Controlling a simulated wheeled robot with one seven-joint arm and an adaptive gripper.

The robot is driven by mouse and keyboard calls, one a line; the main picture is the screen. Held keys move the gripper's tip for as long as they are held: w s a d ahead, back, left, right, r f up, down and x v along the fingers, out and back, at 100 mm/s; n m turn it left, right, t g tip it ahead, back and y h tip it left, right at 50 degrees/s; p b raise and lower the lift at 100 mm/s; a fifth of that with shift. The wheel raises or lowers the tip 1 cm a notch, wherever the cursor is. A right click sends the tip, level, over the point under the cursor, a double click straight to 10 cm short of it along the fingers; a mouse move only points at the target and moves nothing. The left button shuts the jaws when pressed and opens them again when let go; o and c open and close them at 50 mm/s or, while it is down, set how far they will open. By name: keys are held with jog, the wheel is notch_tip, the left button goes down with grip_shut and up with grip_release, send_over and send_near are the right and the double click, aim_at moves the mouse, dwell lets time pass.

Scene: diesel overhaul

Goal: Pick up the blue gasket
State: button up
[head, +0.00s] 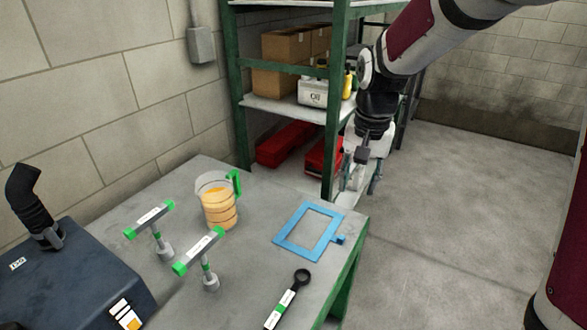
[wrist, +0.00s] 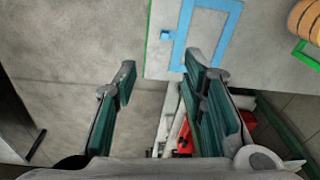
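The blue gasket (head: 291,223) is a flat rectangular frame with a small tab on one side. It lies on the grey table near its right edge. In the wrist view the gasket (wrist: 181,40) shows at the top, with part cut off by the frame edge. My gripper (head: 362,180) is beyond and above the table's right end, up and to the right of the gasket and apart from it. In the wrist view my gripper (wrist: 160,77) has its two fingers wide apart with nothing between them.
A dark blue machine (head: 75,280) is at left. A green-framed shelf (head: 335,110) stands behind. Floor at right is clear.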

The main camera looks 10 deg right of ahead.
jog(key=w+f+m+g, duration=0.1)
jog(key=w+f+m, duration=0.1)
jog(key=w+f, duration=0.45)
send_over(341, 237)
notch_tip(341, 237, down, 9)
jog(key=shift+w+d+f+p, duration=0.1)
jog(key=shift+d+p, duration=0.05)
jog(key=shift+p, duration=0.2)
jog(key=shift+f+p, duration=0.65)
jog(key=shift+f, duration=2.55)
grip_shut()
